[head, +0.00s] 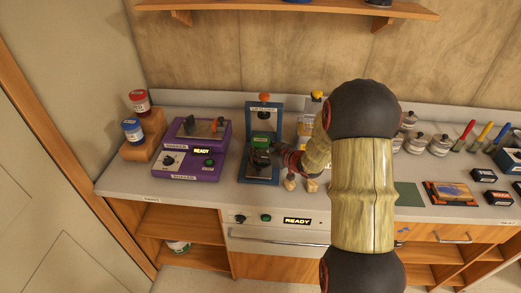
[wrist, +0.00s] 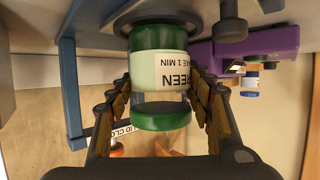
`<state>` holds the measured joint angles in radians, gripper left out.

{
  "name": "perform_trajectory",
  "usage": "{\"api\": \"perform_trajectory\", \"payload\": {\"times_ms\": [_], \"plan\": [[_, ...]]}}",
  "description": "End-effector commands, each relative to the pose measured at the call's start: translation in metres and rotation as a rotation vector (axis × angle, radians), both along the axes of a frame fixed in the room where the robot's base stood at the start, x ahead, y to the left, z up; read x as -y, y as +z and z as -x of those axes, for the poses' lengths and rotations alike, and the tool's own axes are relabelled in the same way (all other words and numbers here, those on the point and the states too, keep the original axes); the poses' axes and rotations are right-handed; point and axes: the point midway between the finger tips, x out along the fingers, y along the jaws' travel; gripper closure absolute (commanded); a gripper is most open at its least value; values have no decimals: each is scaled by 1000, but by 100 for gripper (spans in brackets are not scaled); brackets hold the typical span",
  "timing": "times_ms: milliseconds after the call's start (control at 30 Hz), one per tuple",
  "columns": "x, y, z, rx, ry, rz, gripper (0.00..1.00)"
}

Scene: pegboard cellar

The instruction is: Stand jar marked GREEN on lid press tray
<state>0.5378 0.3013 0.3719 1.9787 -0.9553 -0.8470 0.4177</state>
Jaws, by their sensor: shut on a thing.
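The jar marked GREEN (wrist: 163,72) has a green cap, a pale label and green contents. The wrist view shows it upside down, between the fingers of my gripper (wrist: 161,88), which is shut on it. In the head view the jar's green top (head: 261,138) shows inside the blue lid press (head: 249,122), with my gripper (head: 265,156) in front of it. The round grey press tray (wrist: 150,12) is at the jar's base in the wrist view. The jar looks upright over it; I cannot tell if it is touching. My gripper hides the tray in the head view.
The purple shaker (head: 178,160) stands left of the press, with a wooden block (head: 148,145) holding red-capped and blue-capped jars beyond it. A yellow-topped bottle (head: 316,97) stands close on the right. A shelf (head: 290,8) hangs above.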

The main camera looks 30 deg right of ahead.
Motion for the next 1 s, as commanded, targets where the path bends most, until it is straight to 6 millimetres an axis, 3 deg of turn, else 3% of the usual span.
{"api": "perform_trajectory", "payload": {"times_ms": [133,167,400,833,1000], "plan": [[0,-3,0,1,0,0,86],[0,-3,0,-1,0,0,47],[0,-3,0,-1,0,0,33],[0,1,0,0,0,1,30],[5,11,21,-1,-2,1,30]]}}
